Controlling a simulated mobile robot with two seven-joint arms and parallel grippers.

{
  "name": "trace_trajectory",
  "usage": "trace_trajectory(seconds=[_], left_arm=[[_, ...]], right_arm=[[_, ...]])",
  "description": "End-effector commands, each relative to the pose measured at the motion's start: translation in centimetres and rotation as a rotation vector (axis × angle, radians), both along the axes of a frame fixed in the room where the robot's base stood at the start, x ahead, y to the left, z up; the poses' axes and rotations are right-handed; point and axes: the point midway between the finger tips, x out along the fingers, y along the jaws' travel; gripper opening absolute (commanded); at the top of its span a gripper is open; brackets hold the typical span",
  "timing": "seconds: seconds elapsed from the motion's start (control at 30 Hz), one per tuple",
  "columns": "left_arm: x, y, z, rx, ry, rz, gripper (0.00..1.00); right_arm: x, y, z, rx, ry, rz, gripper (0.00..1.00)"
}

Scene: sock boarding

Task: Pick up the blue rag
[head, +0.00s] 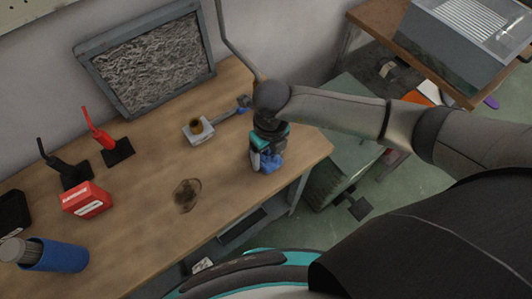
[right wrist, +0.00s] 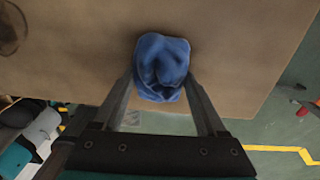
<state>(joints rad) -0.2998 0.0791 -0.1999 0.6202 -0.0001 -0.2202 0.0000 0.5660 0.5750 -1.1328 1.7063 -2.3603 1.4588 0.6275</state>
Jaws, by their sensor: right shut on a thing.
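The blue rag (right wrist: 161,66) is a crumpled bundle between the fingers of my right gripper (right wrist: 163,92) in the right wrist view. In the head view the blue rag (head: 270,162) shows under my right gripper (head: 266,165), near the right end of the wooden workbench (head: 230,205). The right gripper is shut on the rag and points down. Whether the rag touches the bench top is hard to tell. My left gripper is not in view.
A blue can (head: 58,256), a red box (head: 87,200) and red and black stands (head: 110,146) are on the bench's left. A small device (head: 198,131) stands behind. A dark stain (head: 186,195) marks the open middle. A second table (head: 390,35) is at back right.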

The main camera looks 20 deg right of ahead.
Motion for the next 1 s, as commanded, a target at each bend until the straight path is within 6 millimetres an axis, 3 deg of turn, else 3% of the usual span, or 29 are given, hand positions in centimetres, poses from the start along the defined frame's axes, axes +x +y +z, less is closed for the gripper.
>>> trace_trajectory(seconds=[0.03,0.4,0.77,1.0], left_arm=[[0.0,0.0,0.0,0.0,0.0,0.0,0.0],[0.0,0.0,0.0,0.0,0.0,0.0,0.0],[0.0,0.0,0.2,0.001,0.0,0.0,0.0],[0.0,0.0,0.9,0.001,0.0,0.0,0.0]], right_arm=[[0.0,0.0,0.0,0.0,0.0,0.0,0.58],[0.0,0.0,0.0,0.0,-0.001,0.0,0.19],[0.1,0.0,0.8,0.002,-0.002,0.0,0.19],[0.2,0.0,4.7,0.002,-0.006,0.0,0.19]])
